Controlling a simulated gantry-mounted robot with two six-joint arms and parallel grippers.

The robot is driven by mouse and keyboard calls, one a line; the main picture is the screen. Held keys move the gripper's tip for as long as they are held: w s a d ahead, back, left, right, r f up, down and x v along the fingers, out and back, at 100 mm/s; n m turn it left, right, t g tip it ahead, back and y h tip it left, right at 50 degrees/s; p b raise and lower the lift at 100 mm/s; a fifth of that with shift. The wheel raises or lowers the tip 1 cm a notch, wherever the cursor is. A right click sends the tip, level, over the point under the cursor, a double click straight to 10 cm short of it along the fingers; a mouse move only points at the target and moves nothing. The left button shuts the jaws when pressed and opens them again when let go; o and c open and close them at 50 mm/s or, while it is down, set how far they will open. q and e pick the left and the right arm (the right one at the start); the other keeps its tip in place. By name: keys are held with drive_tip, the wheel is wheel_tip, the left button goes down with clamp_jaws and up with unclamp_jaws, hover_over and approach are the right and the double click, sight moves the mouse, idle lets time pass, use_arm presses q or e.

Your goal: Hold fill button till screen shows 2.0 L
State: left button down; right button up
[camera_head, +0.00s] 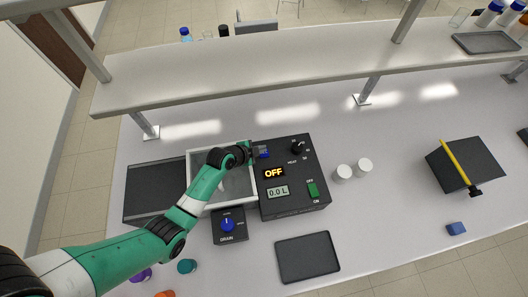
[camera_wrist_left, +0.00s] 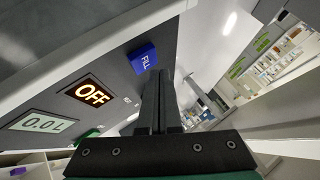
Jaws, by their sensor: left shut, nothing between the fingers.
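The dark control box (camera_head: 290,205) stands on the bench. Its small display (camera_head: 278,192) reads 0.0 L, and the lit screen (camera_head: 273,173) above it reads OFF. Both also show in the left wrist view, the display (camera_wrist_left: 42,124) and the OFF screen (camera_wrist_left: 91,93). The blue fill button (camera_wrist_left: 143,57), marked FILL, is on the box's upper left part. My left gripper (camera_head: 253,152) is shut and empty, with its fingertips close beside the button (camera_head: 264,153); I cannot tell whether they touch it. My right gripper is in neither view.
A white-rimmed basin (camera_head: 193,167) lies under my left forearm. A drain box (camera_head: 229,226) with a blue knob stands in front of it. Two white-lidded jars (camera_head: 354,169) and a dark tray (camera_head: 307,257) are nearby. A shelf (camera_head: 300,60) spans the back.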

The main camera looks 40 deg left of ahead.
use_arm(q)
drive_tip(key=shift+f, duration=0.1)
idle(0.7)
drive_tip(key=shift+f+b, duration=0.3)
drive_tip(key=shift+b, duration=0.1)
drive_tip(key=shift+f+b, duration=0.4)
drive_tip(key=shift+f, duration=0.05)
idle(6.3)
